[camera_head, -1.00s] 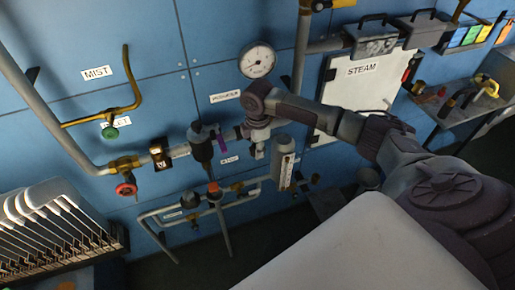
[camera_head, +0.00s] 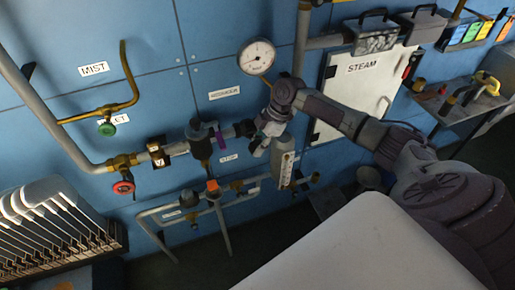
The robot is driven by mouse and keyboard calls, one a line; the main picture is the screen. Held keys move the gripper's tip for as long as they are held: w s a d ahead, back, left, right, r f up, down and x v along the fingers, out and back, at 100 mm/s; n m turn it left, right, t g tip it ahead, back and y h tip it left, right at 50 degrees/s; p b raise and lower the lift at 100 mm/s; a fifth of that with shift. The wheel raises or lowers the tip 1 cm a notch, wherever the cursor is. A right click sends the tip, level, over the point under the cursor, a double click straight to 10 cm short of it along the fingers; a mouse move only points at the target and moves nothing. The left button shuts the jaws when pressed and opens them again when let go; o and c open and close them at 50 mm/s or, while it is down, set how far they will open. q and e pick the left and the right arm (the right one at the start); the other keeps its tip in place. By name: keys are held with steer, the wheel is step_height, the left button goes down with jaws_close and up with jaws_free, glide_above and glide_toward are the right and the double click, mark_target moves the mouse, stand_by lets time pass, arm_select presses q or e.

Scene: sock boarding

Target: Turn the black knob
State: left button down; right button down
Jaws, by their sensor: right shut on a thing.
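The black knob (camera_head: 243,128) is at the right end of the grey pipe's fittings, below the REDUCER label, partly hidden by my gripper. My right gripper (camera_head: 257,136) reaches in from the right and is shut on the black knob. The fingers are small and dark here, so the exact contact is hard to see. My left gripper is not in view.
A black regulator (camera_head: 201,132) with a purple tag is left of the knob. A gauge (camera_head: 257,57) is above. A flow meter (camera_head: 286,168) hangs close below my wrist. A white STEAM panel (camera_head: 362,88) is behind my forearm. A red valve (camera_head: 123,187) is at left.

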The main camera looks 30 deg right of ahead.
steer(key=shift+f+y+b, duration=0.15)
steer(key=shift+y+b, duration=0.65)
steer(key=shift+b, duration=0.05)
steer(key=shift+t+y+b, duration=0.3)
steer(key=shift+y+b, duration=0.05)
steer(key=shift+y, duration=0.05)
steer(key=shift+r, duration=0.2)
steer(key=c, duration=1)
jaws_free()
steer(key=shift+c, duration=0.2)
steer(key=shift+d, duration=0.1)
steer(key=v, duration=1.2)
